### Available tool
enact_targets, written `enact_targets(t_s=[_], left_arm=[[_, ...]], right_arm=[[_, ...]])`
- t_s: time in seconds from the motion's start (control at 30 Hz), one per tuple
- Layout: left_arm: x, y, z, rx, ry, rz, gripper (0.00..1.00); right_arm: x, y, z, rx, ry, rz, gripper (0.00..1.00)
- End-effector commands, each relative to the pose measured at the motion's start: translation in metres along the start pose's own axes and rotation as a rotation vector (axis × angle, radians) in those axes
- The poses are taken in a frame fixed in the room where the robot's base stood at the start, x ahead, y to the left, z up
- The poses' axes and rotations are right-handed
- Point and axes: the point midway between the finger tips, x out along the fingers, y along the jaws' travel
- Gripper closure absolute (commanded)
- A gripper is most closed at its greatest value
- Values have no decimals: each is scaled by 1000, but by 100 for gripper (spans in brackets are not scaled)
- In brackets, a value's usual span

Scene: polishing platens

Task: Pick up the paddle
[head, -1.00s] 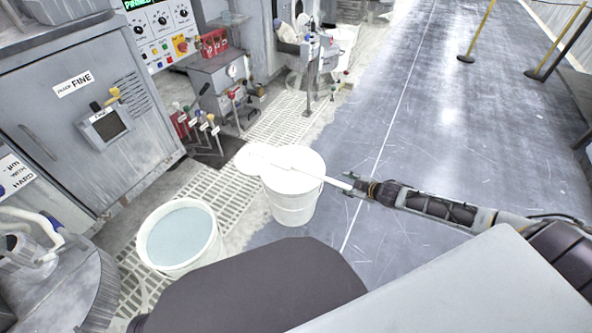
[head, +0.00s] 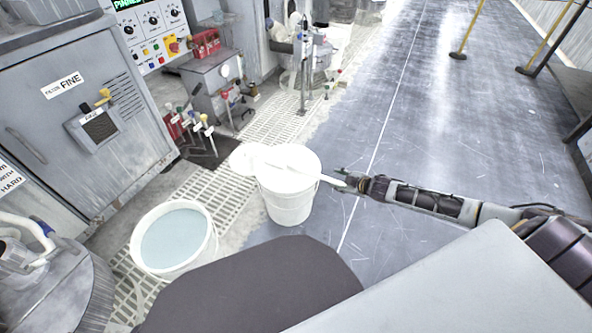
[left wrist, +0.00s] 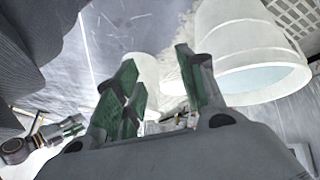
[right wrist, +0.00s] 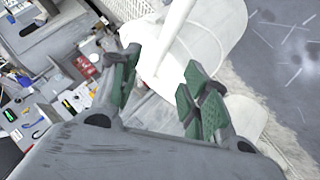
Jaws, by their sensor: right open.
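The white paddle (head: 292,168) lies across the top of a white lidded-looking bucket (head: 288,205), its handle pointing right toward my right gripper. My right gripper (head: 345,181) is open at the handle's end. In the right wrist view the white handle (right wrist: 176,35) runs down between the spread green-padded fingers (right wrist: 160,68); whether they touch it I cannot tell. My left gripper (left wrist: 160,75) shows only in its own wrist view, open and empty, away from the paddle.
An open bucket of pale blue liquid (head: 174,238) stands to the left on a floor grating (head: 218,200). A grey cabinet (head: 75,130) marked FINE and a row of small labelled levers (head: 196,125) are behind.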

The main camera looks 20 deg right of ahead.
Motion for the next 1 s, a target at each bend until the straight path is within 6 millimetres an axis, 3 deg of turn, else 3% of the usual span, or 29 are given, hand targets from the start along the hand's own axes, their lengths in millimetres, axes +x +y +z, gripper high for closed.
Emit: enact_targets(t_s=[0.3,1.0], left_arm=[[19,0,16,-22,20,16,60],[45,-1,28,-44,80,41,60]], right_arm=[[19,-1,0,2,1,1,54],[57,-1,0,1,1,0,54]])
